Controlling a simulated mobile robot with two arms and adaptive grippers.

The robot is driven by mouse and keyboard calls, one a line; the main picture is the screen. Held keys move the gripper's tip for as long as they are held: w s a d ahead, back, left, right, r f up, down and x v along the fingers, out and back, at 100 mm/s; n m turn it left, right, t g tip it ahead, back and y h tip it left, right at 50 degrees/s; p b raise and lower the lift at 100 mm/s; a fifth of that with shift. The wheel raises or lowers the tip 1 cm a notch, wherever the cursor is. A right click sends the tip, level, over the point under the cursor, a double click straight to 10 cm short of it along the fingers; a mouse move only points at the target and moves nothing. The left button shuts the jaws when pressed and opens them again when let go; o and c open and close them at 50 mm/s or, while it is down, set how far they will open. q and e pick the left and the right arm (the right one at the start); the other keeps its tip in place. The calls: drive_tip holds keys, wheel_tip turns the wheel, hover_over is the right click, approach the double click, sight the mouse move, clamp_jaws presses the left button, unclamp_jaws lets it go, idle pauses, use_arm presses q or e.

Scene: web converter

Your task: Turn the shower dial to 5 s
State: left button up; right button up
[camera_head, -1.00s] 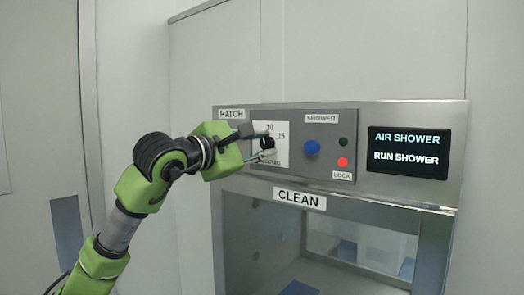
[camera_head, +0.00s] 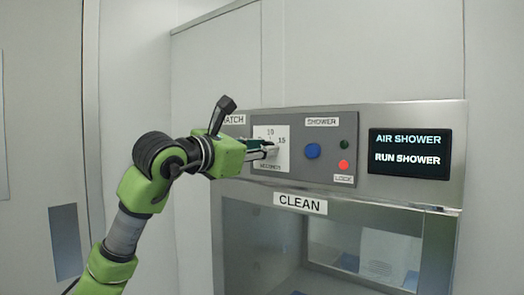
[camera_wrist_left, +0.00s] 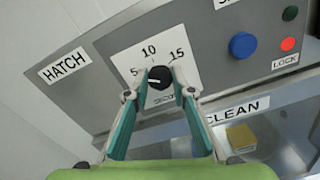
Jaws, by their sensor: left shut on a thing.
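The black shower dial (camera_wrist_left: 160,77) sits on a white plate (camera_wrist_left: 125,60) marked 5, 10 and 15. The white line on the dial points left in the left wrist view, towards the 5 side, slightly below the numeral. My left gripper (camera_head: 271,149) is at the dial in the head view, its fingers largely covering it. In the left wrist view the gripper (camera_wrist_left: 160,93) has its two teal fingers on either side of the dial, shut on it. My right gripper is not in view.
A blue button (camera_head: 312,151), a green light (camera_head: 344,142) and a lit red light (camera_head: 344,165) are right of the dial. A screen (camera_head: 409,150) reads "AIR SHOWER" and "RUN SHOWER". The hatch window (camera_head: 330,240), labelled CLEAN, lies below the panel.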

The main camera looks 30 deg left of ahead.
use_arm(q)
drive_tip(key=shift+f, duration=0.15)
idle(0.3)
drive_tip(key=o, duration=1.1)
drive_tip(key=s, duration=1.2)
drive_tip(key=shift+a, duration=0.45)
drive_tip(key=shift+w, duration=0.1)
